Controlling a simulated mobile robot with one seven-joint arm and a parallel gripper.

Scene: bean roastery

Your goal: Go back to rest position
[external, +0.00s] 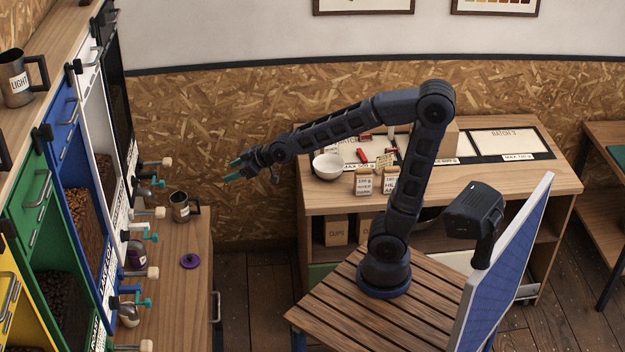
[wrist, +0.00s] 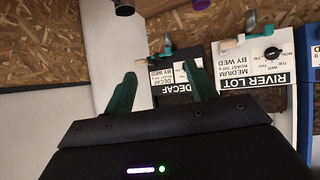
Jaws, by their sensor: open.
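My gripper (external: 233,171) is at the end of my outstretched arm, in the air to the left of the workbench and above the gap between it and the left counter. Its two teal fingers are spread apart with nothing between them. In the wrist view the open fingers (wrist: 159,76) point at the bean dispensers, which appear upside down. A black DECAF label (wrist: 181,88) and a RIVER LOT label (wrist: 253,78) show beyond the fingers.
Bean dispensers (external: 83,218) line the left wall. A metal mug (external: 181,207) and a purple lid (external: 189,261) stand on the left counter (external: 172,310).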

